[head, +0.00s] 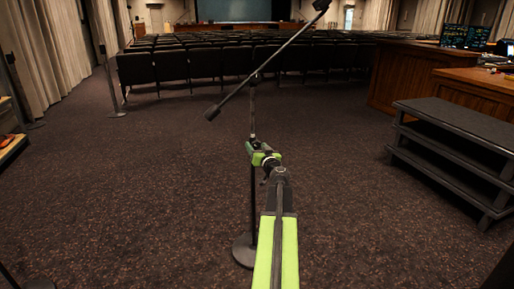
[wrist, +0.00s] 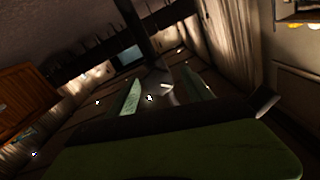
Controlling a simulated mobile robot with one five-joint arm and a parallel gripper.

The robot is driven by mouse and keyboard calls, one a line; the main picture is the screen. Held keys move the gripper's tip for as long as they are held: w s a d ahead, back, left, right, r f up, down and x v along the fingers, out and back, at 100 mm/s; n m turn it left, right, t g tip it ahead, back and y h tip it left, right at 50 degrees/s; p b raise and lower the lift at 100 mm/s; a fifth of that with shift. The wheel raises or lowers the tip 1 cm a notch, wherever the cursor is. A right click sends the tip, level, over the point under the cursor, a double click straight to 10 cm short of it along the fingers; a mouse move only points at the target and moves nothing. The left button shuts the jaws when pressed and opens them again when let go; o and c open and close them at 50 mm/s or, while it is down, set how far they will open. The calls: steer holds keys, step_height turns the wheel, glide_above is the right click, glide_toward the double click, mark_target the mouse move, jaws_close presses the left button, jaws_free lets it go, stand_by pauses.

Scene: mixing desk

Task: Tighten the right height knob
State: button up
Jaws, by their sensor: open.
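A dark microphone stand (head: 253,205) stands upright ahead of me in the head view, on a round base (head: 243,250). A slanted boom (head: 272,65) crosses its top at a joint (head: 254,79). My gripper (head: 252,149) is at the stand's pole, about midway up. The wrist view shows my gripper (wrist: 161,84) open, with two pale green fingers apart. The dark pole (wrist: 137,28) runs down toward the space between them. A small light-coloured part shows between the fingers; I cannot tell whether it is the height knob. The knob is not clearly visible in the head view.
Another stand (head: 108,85) is at the left by the curtains. Rows of dark seats (head: 200,62) are behind. Black steps (head: 450,150) and a wooden desk (head: 405,78) are at the right. The carpet around the stand is clear.

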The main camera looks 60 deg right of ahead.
steer(key=shift+c, duration=0.5)
steer(key=shift+d, duration=0.1)
jaws_close()
steer(key=shift+s+d, duration=0.1)
steer(key=shift+s, duration=0.05)
steer(key=m, duration=0.4)
steer(key=shift+m, duration=0.4)
steer(key=m, duration=0.5)
steer(key=shift+m, duration=0.4)
